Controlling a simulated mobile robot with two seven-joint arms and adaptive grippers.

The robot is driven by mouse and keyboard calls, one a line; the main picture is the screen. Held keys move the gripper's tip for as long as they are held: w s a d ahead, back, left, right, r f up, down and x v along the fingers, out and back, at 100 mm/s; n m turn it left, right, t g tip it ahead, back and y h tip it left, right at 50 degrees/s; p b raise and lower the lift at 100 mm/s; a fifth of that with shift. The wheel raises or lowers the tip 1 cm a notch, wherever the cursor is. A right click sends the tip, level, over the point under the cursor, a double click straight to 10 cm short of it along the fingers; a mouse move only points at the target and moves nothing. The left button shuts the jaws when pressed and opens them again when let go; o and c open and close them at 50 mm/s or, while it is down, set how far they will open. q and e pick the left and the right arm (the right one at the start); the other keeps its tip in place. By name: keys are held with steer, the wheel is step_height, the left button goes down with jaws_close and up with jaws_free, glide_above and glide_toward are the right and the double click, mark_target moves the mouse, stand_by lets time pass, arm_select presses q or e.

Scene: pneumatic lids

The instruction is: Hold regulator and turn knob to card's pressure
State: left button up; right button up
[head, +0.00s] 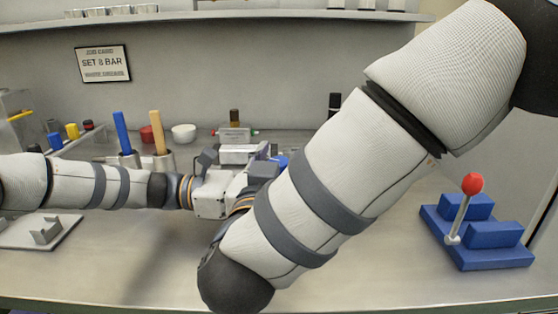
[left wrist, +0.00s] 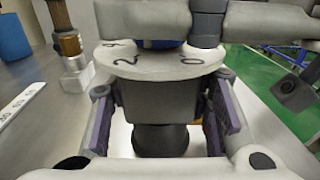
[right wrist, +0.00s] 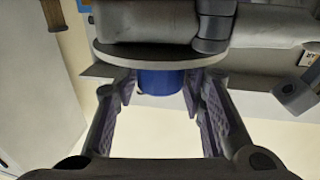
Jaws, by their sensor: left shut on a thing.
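The regulator shows in the left wrist view as a dark body (left wrist: 160,100) under a pale dial disc (left wrist: 190,60) with printed numbers, "2" and "0" among them. My left gripper (left wrist: 162,112) is shut on this body. The blue knob (right wrist: 163,82) lies beyond the disc, and a bit of it shows in the left wrist view (left wrist: 160,43). My right gripper (right wrist: 161,92) has its fingertips on both sides of the knob; whether they press on it is unclear. The job card (head: 103,64) on the back wall seems to read "SET 8 BAR". No pointer on the dial is visible.
A blue block fixture (head: 480,240) with a red-topped lever (head: 472,184) stands at the right. Cups with a blue and a wooden handle (head: 158,130), a red pot and a white bowl (head: 184,132) stand behind my left arm. The front bench is mostly clear.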

mark_target(279, 160)
arm_select(q)
steer(key=shift+f, duration=0.2)
arm_select(e)
steer(key=c, duration=0.6)
steer(key=shift+m+g+h, duration=0.4)
steer(key=shift+m+h, duration=0.6)
steer(key=shift+h, duration=0.5)
steer(key=o, duration=1.2)
arm_select(q)
steer(key=shift+r, duration=0.1)
arm_select(e)
step_height(279, 160, up, 10)
